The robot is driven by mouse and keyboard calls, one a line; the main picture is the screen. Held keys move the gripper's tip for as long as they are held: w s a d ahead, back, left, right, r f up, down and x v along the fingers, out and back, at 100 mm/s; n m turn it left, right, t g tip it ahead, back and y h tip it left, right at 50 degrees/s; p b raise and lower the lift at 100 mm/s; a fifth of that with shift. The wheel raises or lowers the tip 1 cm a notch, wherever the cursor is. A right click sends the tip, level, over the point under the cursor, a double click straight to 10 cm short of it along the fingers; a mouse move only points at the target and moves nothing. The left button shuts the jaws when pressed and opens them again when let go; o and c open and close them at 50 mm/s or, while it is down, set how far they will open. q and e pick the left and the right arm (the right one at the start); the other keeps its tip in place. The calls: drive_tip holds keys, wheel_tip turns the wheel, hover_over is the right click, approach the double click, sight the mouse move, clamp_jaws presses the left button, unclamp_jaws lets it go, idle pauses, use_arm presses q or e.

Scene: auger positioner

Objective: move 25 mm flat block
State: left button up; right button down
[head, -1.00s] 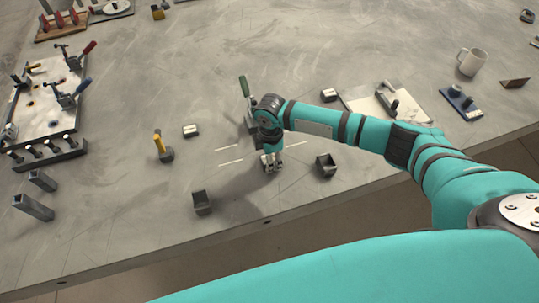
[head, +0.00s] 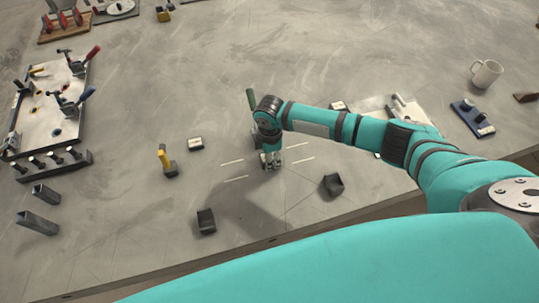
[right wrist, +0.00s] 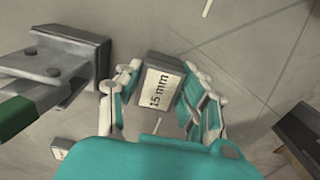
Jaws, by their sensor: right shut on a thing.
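My right gripper (head: 271,162) is over the middle front of the table, between white line marks. In the right wrist view its fingers (right wrist: 158,100) are shut on a small dark block with a pale label (right wrist: 160,88). The label appears to read "15 mm", not 25 mm. In the head view the held block is too small to make out. Another small block with a pale top (head: 195,143) lies left of the gripper. A similar one (head: 338,105) lies partly behind my arm; their labels are unreadable. My left gripper is not in view.
A green-handled clamp (head: 251,98) stands just behind my right gripper, and shows close at left in the wrist view. A yellow-handled tool (head: 165,160) and a fixture plate (head: 45,115) are at left.

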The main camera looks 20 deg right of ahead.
drive_tip(key=c, duration=0.7)
unclamp_jaws()
drive_tip(key=shift+r, duration=0.1)
wheel_tip(320, 180, up, 12)
drive_tip(key=shift+f, duration=0.1)
